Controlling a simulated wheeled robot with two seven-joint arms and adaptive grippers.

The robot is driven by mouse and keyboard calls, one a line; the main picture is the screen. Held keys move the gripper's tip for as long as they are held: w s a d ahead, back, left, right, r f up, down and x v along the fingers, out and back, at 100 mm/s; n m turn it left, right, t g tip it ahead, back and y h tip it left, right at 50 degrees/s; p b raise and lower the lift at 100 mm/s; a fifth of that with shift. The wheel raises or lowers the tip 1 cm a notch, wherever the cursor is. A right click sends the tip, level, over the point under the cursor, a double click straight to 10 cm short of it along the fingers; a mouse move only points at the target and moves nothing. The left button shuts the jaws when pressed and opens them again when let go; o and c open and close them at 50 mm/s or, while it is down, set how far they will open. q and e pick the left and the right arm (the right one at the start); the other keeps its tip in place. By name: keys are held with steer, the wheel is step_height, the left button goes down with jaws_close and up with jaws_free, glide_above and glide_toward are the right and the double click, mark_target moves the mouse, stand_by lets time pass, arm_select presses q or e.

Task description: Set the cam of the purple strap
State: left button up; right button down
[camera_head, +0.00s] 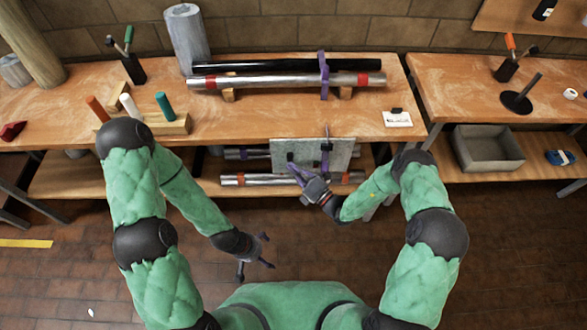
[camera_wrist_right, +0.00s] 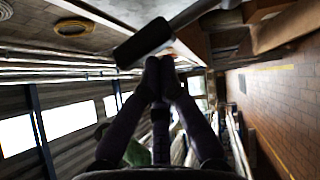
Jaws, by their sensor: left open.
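The purple strap (camera_head: 323,68) loops around a black pole and a silver pole on the bench, and a narrow part hangs over the front edge. A dark fitting (camera_head: 326,146) sits on its lower part, in front of a grey plate (camera_head: 345,153); I cannot tell the cam's position. My right gripper (camera_head: 296,172) is just below and left of it, at the plate's lower edge. In the wrist view its fingers (camera_wrist_right: 160,76) meet at the tips, close to a black block (camera_wrist_right: 143,43) on a grey rod. My left gripper (camera_head: 262,252) is open and empty, low over the floor.
The silver pole (camera_head: 270,82) has red bands and rests on wooden supports. A wooden block with coloured pegs (camera_head: 164,106) stands at the left, and a small white card (camera_head: 397,118) lies at the right. More poles lie on the shelf below. A grey bin (camera_head: 488,150) stands farther right.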

steer(key=w+m+p, duration=0.1)
steer(key=w+r+h+p, duration=0.1)
steer(key=p, duration=0.1)
steer(key=shift+w+r+m+g, duration=0.1)
steer(key=shift+r+m+g, duration=0.2)
steer(key=shift+m+g, duration=0.1)
arm_select(q)
step_height(320, 180, up, 4)
steer(key=shift+r, duration=0.1)
arm_select(e)
steer(key=shift+s+d+p, duration=0.1)
steer(key=shift+s+p, duration=0.15)
steer(key=shift+p, duration=0.05)
arm_select(q)
steer(key=shift+s+a+r+p, duration=0.75)
steer(key=shift+r+p, duration=0.15)
steer(key=shift+r, duration=0.1)
arm_select(e)
steer(key=s+a+r+v, duration=0.1)
steer(key=s+a+v, duration=0.1)
steer(key=v, duration=1)
steer(key=shift+d, duration=0.15)
steer(key=shift+s, duration=0.15)
